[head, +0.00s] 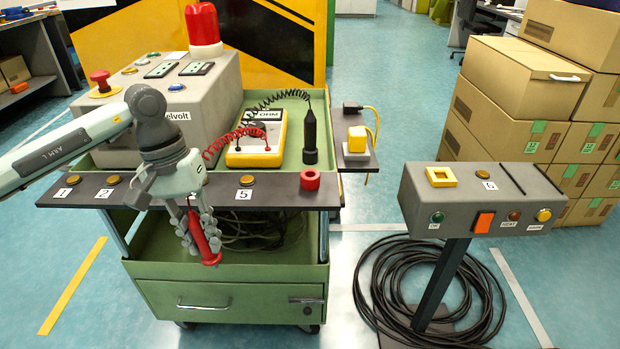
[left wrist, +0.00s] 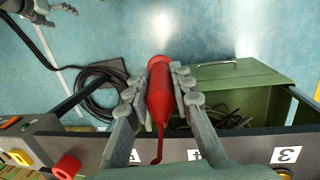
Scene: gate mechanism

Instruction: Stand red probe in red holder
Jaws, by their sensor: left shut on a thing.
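The red probe (head: 205,236) is between the fingers of my left gripper (head: 200,232), which is shut on it in front of the shelf edge. The probe hangs tilted, its thick end low and slightly right. In the left wrist view the probe (left wrist: 160,92) lies between both fingers (left wrist: 160,95), its thin end towards the palm. The red holder (head: 310,180), a short ring with a dark hole, sits empty at the shelf's right end, right of the gripper. The holder also shows in the left wrist view (left wrist: 67,166). My right gripper (left wrist: 55,12) shows partly at that view's top left; its opening is unclear.
A black probe (head: 310,138) stands upright behind the red holder. The yellow meter (head: 258,138) with coiled leads lies on the green cart (head: 230,272). A grey box (head: 165,95) stands left behind my arm. A grey pedestal panel (head: 470,200) with a yellow holder (head: 440,177) stands right.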

